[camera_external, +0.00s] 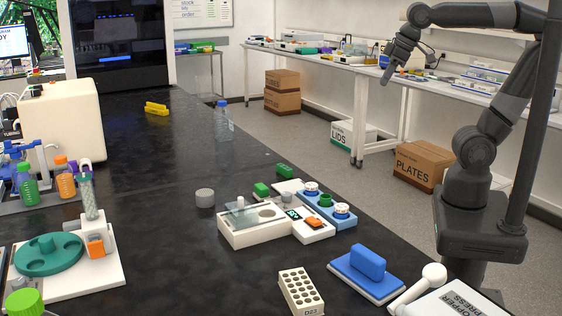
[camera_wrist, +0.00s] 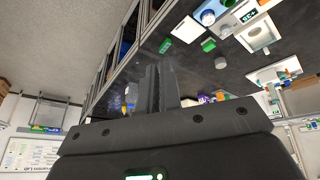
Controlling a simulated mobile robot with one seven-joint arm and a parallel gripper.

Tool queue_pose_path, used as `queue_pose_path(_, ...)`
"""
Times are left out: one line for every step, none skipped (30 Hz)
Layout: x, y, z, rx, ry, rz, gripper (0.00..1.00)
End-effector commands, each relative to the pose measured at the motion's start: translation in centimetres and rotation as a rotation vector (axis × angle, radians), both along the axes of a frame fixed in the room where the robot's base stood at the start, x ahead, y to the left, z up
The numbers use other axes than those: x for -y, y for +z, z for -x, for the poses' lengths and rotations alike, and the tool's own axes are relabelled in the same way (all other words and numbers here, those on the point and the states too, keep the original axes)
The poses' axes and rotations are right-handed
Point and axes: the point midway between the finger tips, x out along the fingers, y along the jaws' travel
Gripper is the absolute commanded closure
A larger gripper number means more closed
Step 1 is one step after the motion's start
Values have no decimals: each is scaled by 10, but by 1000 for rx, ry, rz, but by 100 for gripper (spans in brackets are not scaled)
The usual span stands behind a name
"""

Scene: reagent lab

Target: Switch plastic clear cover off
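A small clear plastic cover (camera_external: 241,215) stands on the left part of a low white device (camera_external: 262,236) on the dark bench. A round recess shows in the device top beside it. A module with a green display (camera_external: 293,214) and an orange rocker switch (camera_external: 314,222) joins the device's right side. In the wrist view the white device (camera_wrist: 262,36) shows at the upper right; the cover's outline is unclear there. My gripper (camera_external: 386,78) is raised far from the device, at the upper right. Its two dark fingers (camera_wrist: 162,88) look together and hold nothing visible.
A blue block with round knobs (camera_external: 326,203) adjoins the module. A grey cylinder (camera_external: 205,198), green pieces (camera_external: 262,189) and a water bottle (camera_external: 223,121) stand near. A tube rack (camera_external: 300,291) and blue sponge-like block (camera_external: 367,272) are in front.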

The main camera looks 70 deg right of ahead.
Motion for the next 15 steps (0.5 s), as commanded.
queue_pose_path(-2, 3, -13, -15, 16, 21, 100)
queue_pose_path(-2, 5, -20, -23, 23, 35, 100)
queue_pose_path(-3, 8, -29, -32, 33, 55, 100)
queue_pose_path(-3, 10, -36, -39, 40, 69, 100)
queue_pose_path(-4, 12, -43, -47, 48, 85, 100)
queue_pose_path(-6, 14, -52, -55, 57, 104, 100)
queue_pose_path(-7, 16, -60, -61, 64, 122, 100)
queue_pose_path(-8, 17, -67, -67, 70, 137, 100)
queue_pose_path(-10, 19, -77, -74, 79, 160, 100)
queue_pose_path(-12, 20, -84, -80, 86, 175, 100)
queue_pose_path(-14, 21, -91, -84, 93, 193, 100)
queue_pose_path(-17, 23, -101, -91, 100, 216, 100)
queue_pose_path(-20, 24, -109, -96, 106, 233, 100)
queue_pose_path(-22, 24, -116, -100, 111, 251, 100)
queue_pose_path(-26, 26, -126, -104, 120, 275, 100)
